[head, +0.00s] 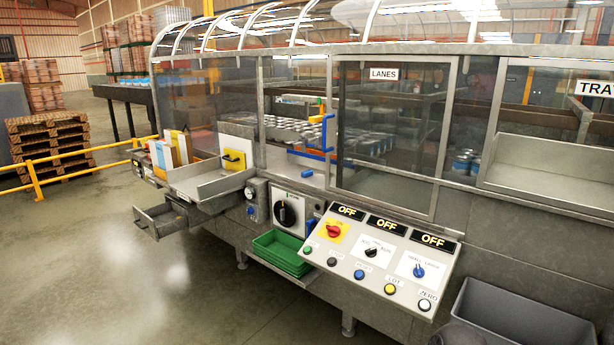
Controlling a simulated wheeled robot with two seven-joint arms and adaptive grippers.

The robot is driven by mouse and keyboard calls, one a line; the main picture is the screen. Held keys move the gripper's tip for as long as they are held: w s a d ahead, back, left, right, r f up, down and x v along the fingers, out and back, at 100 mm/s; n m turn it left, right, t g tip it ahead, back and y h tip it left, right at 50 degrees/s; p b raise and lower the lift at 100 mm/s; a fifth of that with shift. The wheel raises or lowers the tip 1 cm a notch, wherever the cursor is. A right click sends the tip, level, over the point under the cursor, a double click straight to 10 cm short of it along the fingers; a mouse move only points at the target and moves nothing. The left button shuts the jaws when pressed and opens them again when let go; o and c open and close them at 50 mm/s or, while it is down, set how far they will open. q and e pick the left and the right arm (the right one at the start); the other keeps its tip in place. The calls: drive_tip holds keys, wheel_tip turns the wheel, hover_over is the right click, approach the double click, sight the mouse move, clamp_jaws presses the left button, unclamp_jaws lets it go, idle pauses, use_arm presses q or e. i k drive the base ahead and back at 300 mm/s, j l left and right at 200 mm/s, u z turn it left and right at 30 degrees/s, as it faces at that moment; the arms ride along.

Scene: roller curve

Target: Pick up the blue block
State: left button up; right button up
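A small blue piece (307,173) lies on the ledge behind the glass front, just above the big black dial. Above it is a blue bracket-like part (327,132) with an upright and a horizontal arm, near the lanes of cans. I cannot tell which of these, if either, is the blue block. Neither of my grippers shows in the head view.
The sloping control panel (380,262) with knobs and buttons juts out in front. Green trays (283,252) sit below the dial. An open drawer (160,219) sticks out at left. A grey bin (525,315) stands at lower right. The floor at left is clear.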

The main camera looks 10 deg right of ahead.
sight(309, 173)
drive_tip(key=i+j+z, duration=0.15)
drive_tip(key=i+j, duration=0.15)
drive_tip(key=i, duration=0.35)
drive_tip(key=i+j+z, duration=0.1)
drive_tip(key=i+j, duration=0.3)
drive_tip(key=i, duration=0.25)
drive_tip(key=i+j+z, duration=0.15)
drive_tip(key=i+j, duration=0.3)
drive_tip(key=i, duration=0.15)
